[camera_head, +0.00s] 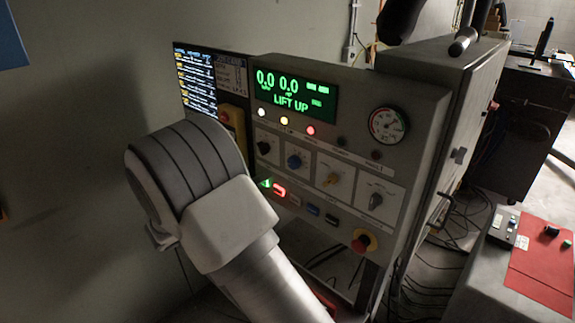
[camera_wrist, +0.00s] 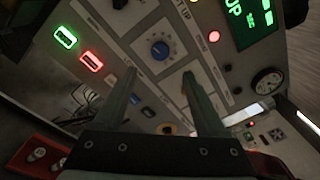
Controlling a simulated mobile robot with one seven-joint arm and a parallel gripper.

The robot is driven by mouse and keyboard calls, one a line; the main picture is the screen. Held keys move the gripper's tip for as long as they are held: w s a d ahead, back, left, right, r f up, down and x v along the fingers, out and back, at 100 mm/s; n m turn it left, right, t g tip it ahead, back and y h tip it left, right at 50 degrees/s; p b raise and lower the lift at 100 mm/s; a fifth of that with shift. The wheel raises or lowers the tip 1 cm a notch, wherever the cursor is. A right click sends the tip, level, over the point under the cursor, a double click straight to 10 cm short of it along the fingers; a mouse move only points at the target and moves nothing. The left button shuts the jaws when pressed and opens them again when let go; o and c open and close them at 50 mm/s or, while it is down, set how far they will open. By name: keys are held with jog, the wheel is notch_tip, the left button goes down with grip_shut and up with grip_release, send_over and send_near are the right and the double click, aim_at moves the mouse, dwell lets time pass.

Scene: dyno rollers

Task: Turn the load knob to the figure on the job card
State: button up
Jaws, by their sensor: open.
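The control panel (camera_head: 350,120) carries a row of rotary knobs: a black knob (camera_head: 263,148), a blue knob (camera_head: 294,161), a yellow knob (camera_head: 333,180) and a grey knob (camera_head: 376,201). Their labels are too small to read, so I cannot tell which is the load knob. A small card-like sheet (camera_head: 231,76) stands beside the screen; its figure is unreadable. My gripper (camera_wrist: 160,75) is open and empty, facing the panel. In the wrist view the blue knob (camera_wrist: 159,50) appears between and beyond its fingertips, apart from them. My arm hides the gripper in the head view.
The green display (camera_head: 292,94) reads "LIFT UP". A dial gauge (camera_head: 388,125) is at the upper right. Lit green and red buttons (camera_head: 278,190) sit below the knobs, with a red emergency button (camera_head: 364,241) lower right. Cables lie on the floor at right.

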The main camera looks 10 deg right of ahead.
aim_at(291, 165)
jog(key=p+x, duration=0.1)
jog(key=x, duration=0.9)
jog(key=shift+w+d, duration=0.15)
grip_shut()
